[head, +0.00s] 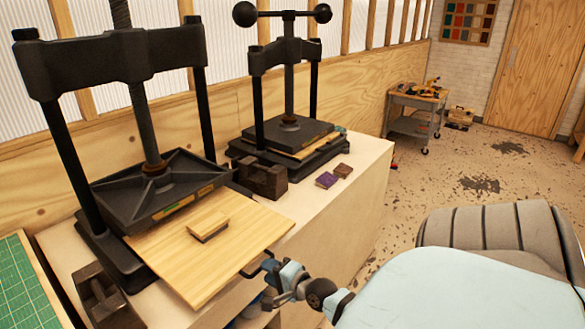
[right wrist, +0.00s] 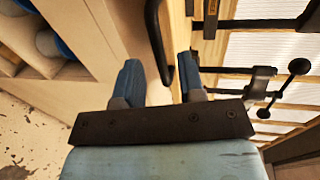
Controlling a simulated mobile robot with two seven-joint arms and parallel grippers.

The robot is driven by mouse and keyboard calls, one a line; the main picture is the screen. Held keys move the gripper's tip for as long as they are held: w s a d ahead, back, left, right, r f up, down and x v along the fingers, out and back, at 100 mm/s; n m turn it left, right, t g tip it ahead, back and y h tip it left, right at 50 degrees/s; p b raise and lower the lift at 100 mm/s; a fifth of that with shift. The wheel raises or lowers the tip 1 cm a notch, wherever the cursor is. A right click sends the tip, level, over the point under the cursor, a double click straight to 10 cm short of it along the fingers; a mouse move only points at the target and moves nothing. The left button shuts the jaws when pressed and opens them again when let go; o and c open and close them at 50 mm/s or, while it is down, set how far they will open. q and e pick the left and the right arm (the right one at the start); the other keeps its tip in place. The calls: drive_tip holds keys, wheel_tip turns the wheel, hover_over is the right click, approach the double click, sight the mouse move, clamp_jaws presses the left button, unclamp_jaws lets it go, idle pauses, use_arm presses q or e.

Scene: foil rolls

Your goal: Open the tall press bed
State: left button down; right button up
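The near press (head: 130,60) is large and black, its screw running out of the top of the head view. A pale wooden board (head: 210,255), a small wooden block (head: 208,226) on it, projects from under its black platen (head: 160,180) toward the bench's front edge. My right gripper (head: 266,276) is beside the board's front right corner. In the right wrist view its blue fingers (right wrist: 158,78) are apart, with a dark curved bar handle (right wrist: 156,45) between them. I cannot tell whether they touch it. What the handle is fixed to is unclear. My left gripper is out of view.
A second black press (head: 290,60) with a ball-ended handle stands further back on the bench (head: 330,205). A dark block (head: 262,178) and small purple (head: 327,180) and brown blocks (head: 343,170) lie near it. A green cutting mat (head: 25,290) is at left. The floor at right is open.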

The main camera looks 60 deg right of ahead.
drive_tip(key=b+v, duration=0.1)
drive_tip(key=v, duration=0.9)
drive_tip(key=shift+s, duration=0.25)
drive_tip(key=shift+a, duration=0.1)
drive_tip(key=a+f+n+g+y+p, duration=0.1)
drive_tip(key=a+f+n, duration=0.2)
drive_tip(key=a+n, duration=0.4)
drive_tip(key=a+f+n+g+y+p, duration=0.1)
drive_tip(key=a+f+n+g+y, duration=0.1)
drive_tip(key=a+f+n, duration=0.2)
drive_tip(key=a+f+n+g+y+p, duration=0.1)
drive_tip(key=a+f+n, duration=0.3)
drive_tip(key=a+n, duration=0.7)
drive_tip(key=a, duration=0.6)
drive_tip(key=shift+s+a+f+g+y, duration=0.2)
drive_tip(key=shift+s+a+g+y, duration=0.1)
drive_tip(key=shift+y, duration=0.1)
drive_tip(key=shift+d, duration=0.1)
